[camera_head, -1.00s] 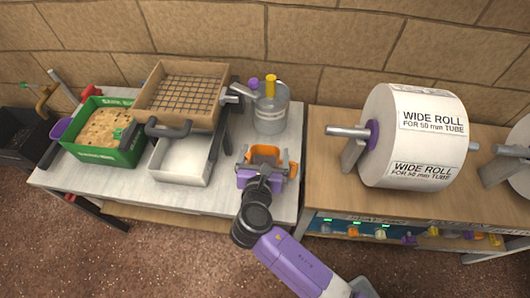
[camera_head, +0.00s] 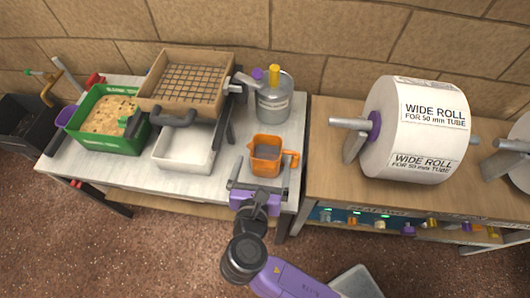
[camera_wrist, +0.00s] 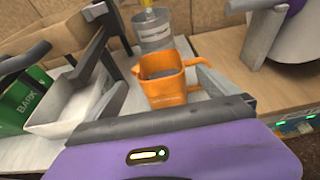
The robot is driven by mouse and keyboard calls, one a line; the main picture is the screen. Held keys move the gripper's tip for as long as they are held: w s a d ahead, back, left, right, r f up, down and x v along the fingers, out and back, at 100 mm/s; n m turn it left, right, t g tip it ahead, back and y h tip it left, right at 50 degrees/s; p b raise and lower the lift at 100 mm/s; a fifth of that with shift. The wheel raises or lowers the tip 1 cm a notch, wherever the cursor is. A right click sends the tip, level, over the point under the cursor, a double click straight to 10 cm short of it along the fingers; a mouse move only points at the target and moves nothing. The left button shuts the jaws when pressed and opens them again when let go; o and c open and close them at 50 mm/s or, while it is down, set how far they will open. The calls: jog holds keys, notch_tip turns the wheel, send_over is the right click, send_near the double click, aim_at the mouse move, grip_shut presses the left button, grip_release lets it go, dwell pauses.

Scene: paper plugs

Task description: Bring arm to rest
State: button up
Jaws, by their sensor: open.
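My gripper (camera_head: 256,188) is purple with grey fingers. It is open and empty at the front edge of the white table (camera_head: 105,178). An orange jug (camera_head: 266,158) with a handle on its right stands upright on the table just beyond the fingers. The wrist view shows the orange jug (camera_wrist: 168,84) ahead of my gripper, apart from the purple palm, with something grey-brown inside it.
A green box of bark (camera_head: 110,125), a mesh sieve (camera_head: 190,82) over a white tray (camera_head: 185,150) and a grey metal can (camera_head: 274,102) stand on the table. A wide paper roll (camera_head: 420,125) sits on the wooden bench at right.

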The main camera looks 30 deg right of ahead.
jog(key=shift+v, duration=0.85)
jog(key=w+a+m+t+y, duration=0.2)
jog(key=w+a+m+y, duration=0.15)
jog(key=a+y, duration=0.2)
jog(key=s+a+r+m+y, duration=0.1)
jog(key=s+a+m+y, duration=0.2)
jog(key=s+m+y, duration=0.35)
jog(key=s+d+r+m+h, duration=0.1)
jog(key=s+d+r+m, duration=0.2)
jog(key=s+m, duration=0.3)
jog(key=s+d+r+m+t+h+p, duration=0.1)
jog(key=s+d+r+m, duration=0.3)
jog(key=s, duration=0.5)
jog(key=s+d+r+m+h+p, duration=0.1)
jog(key=s+d+r+m, duration=0.3)
jog(key=s+d+m, duration=0.3)
jog(key=shift+s+r+m+h, duration=0.15)
jog(key=shift+r+m+h, duration=0.2)
jog(key=shift+m, duration=0.55)
